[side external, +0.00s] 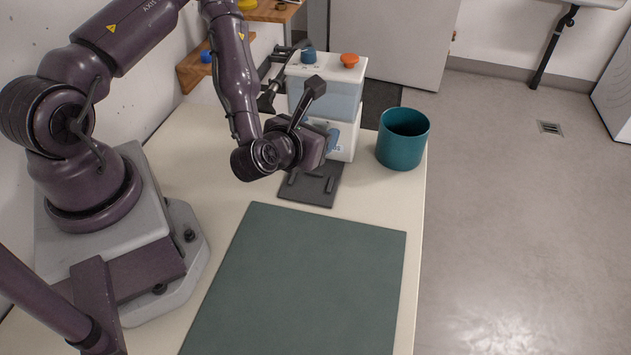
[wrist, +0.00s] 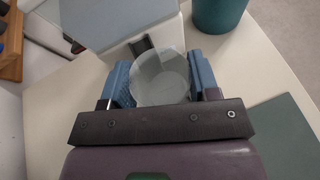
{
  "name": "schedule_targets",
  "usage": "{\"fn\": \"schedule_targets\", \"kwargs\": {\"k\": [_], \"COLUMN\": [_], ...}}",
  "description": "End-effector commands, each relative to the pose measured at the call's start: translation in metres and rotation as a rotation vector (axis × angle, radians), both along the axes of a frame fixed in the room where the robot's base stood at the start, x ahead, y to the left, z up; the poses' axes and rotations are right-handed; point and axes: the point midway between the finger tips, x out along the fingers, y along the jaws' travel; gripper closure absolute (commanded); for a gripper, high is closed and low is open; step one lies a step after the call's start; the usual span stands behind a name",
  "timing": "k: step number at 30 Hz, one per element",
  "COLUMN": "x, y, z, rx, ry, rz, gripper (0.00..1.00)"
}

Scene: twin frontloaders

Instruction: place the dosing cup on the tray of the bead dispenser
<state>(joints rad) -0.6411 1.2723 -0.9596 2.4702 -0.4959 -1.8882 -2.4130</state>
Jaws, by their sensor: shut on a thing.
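My gripper (wrist: 162,80) is shut on the dosing cup (wrist: 160,82), a clear round cup between its blue fingers in the wrist view. In the side view my gripper (side external: 334,138) points at the front of the bead dispenser (side external: 325,99), a white and pale-blue box with a blue and an orange knob on top. Its dark grey tray (side external: 312,190) lies at its foot, and my gripper is above the tray's back part. The dispenser's dark spout (wrist: 141,45) shows just beyond the cup in the wrist view. The cup cannot be made out in the side view.
A teal bin (side external: 402,140) stands to the right of the dispenser, near the table's right edge. A green mat (side external: 300,285) covers the front of the cream table (side external: 222,165). A wooden shelf (side external: 190,73) is on the wall at the back left.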

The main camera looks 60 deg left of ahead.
Motion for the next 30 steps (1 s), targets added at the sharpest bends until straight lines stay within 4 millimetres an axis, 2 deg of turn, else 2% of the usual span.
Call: {"fn": "schedule_targets", "kwargs": {"k": [2,9,17,22,30], "x": [-0.006,-0.008,-0.007,-0.007,-0.007], "y": [0.006,0.008,0.008,0.008,0.008], "z": [0.000,-0.042,-0.065,-0.089,-0.094], "rx": [-0.002,-0.001,-0.002,-0.002,-0.001], "ry": [0.001,0.003,0.000,0.001,0.000], "rz": [0.044,0.062,0.061,0.060,0.060], "gripper": [0.67,0.67,0.67,0.67,0.67]}}
